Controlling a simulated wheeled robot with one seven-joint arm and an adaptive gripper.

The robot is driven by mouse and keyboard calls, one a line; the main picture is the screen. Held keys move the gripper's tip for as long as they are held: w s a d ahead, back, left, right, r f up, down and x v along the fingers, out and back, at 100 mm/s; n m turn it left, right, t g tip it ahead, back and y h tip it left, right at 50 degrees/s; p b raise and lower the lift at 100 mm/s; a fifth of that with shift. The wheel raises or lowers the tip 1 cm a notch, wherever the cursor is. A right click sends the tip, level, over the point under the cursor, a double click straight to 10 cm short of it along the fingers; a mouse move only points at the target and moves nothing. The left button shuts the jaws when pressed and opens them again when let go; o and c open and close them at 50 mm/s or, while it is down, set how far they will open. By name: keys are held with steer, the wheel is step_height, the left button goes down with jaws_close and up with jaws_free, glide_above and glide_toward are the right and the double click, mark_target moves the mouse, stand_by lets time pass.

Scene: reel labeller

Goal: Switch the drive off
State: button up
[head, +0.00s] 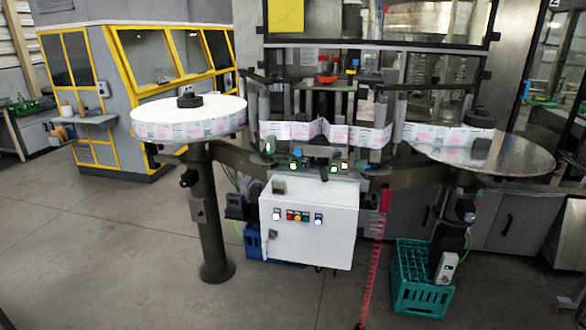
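The reel labeller stands in the middle of the head view. A white control box (330,240) hangs at its front. Its face carries a row of small controls: a white-ringed one (276,216) at the left, a red one (290,215), further yellow and green ones, and a blue one (318,218) at the right. A small dark latch (272,234) sits lower left. Which control belongs to the drive, and its on or off position, cannot be read at this size. My gripper is not in view.
A label reel (188,108) on a post stands left, a metal disc (510,155) right. A red strip (376,260) stands right of the control box. The front floor (130,265) is clear.

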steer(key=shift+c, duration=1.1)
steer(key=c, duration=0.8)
